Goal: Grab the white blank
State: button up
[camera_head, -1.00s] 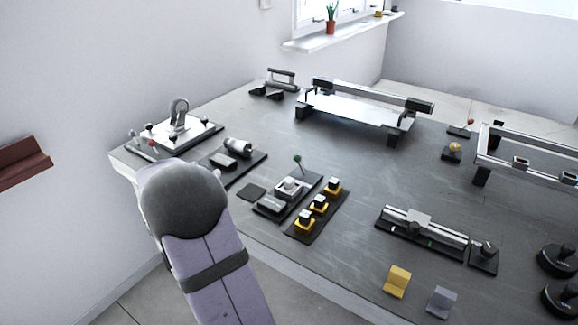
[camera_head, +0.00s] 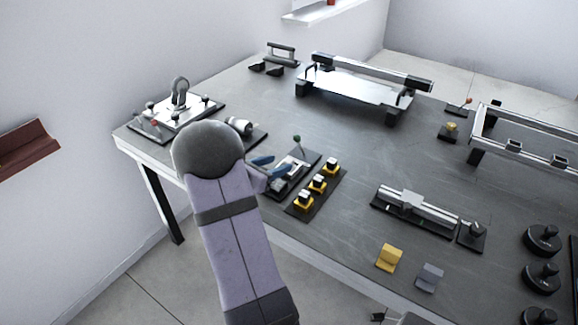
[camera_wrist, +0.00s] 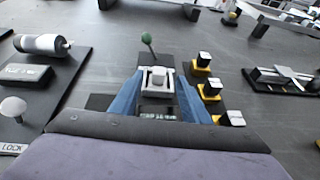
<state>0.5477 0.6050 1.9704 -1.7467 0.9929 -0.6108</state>
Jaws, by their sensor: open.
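My gripper (camera_head: 272,166) reaches over the near edge of the workbench, with its blue fingers at a small dark fixture with a green-knobbed lever (camera_head: 297,140). In the wrist view my gripper (camera_wrist: 157,80) is open, with a finger on either side of the fixture. In the head view my fingers partly hide the fixture.
Several yellow blocks with black-and-white tops stand on a dark strip (camera_head: 327,196) just right of the fixture. A white cylinder (camera_wrist: 41,44) lies to its left. A slide rail (camera_head: 415,209) lies further right. The dark workbench (camera_head: 350,150) is clear behind the strip.

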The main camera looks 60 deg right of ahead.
aim_at(289, 160)
jog(key=shift+p+x, duration=0.6)
jog(key=shift+x, duration=1.95)
jog(key=shift+c, duration=0.3)
grip_shut()
